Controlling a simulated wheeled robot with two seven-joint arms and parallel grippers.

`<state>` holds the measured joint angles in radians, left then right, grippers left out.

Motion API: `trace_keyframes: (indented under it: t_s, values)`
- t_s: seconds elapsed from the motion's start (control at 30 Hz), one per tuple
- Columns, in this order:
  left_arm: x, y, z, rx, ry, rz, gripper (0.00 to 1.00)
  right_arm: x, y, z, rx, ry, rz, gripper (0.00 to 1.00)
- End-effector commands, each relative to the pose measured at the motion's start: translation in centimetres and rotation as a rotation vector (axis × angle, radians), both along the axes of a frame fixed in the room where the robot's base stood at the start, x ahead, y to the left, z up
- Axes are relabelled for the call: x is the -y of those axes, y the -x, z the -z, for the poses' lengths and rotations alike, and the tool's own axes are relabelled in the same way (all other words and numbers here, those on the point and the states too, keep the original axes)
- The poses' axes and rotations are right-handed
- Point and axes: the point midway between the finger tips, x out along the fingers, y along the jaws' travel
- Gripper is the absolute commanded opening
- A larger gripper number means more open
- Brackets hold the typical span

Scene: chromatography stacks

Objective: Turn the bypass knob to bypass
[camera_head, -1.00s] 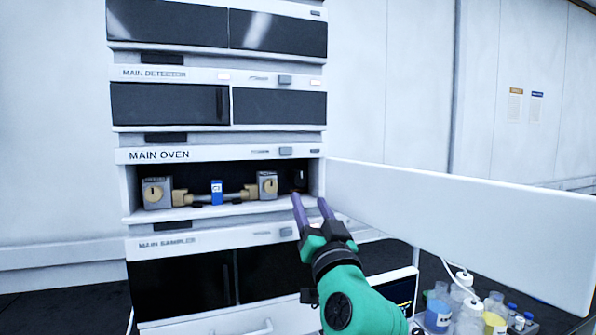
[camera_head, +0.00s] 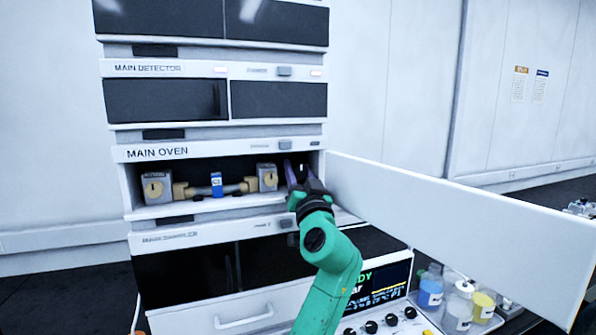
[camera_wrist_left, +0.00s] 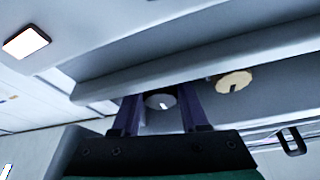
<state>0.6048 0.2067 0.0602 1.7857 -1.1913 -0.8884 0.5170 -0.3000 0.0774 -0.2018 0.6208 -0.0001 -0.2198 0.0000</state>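The main oven (camera_head: 220,150) stands open in the head view. A round grey knob with a white mark (camera_wrist_left: 161,101) shows between my left fingers in the left wrist view. It is probably the bypass knob, but no label on it can be read. My left gripper (camera_head: 300,172) reaches into the oven's right end in the head view, and its purple fingers mostly hide the knob there. In the left wrist view my left gripper (camera_wrist_left: 160,112) is open, with a gap on each side of the knob. Whether the fingertips reach around it cannot be told. My right gripper is not seen.
A valve block with a beige knob (camera_head: 267,178) stands just left of my fingers. A blue-tagged column (camera_head: 217,184) runs to another block (camera_head: 154,188). The open oven door (camera_head: 450,220) extends along the right of my arm. Bottles (camera_head: 430,289) stand below it.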

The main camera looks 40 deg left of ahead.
Motion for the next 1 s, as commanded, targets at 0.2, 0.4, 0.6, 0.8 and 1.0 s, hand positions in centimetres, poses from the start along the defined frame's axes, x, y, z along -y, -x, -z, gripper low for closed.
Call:
trace_keyframes:
  t_s: [0.2,0.4,0.6,0.8,1.0]
  values:
    - [0.0,0.0,0.0,-0.027,-0.012,0.0,0.0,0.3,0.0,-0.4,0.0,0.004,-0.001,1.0]
    - [0.0,0.0,-0.2,-0.104,-0.052,0.001,0.0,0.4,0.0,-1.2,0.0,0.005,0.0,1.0]
    - [0.0,0.0,-0.4,-0.239,-0.121,0.001,0.0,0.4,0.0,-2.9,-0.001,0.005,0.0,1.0]
    - [0.0,0.1,-0.6,-0.407,-0.208,0.0,0.0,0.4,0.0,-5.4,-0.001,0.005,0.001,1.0]
    - [0.0,0.0,-0.7,-0.578,-0.295,0.002,0.0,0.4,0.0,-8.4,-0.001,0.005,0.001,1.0]
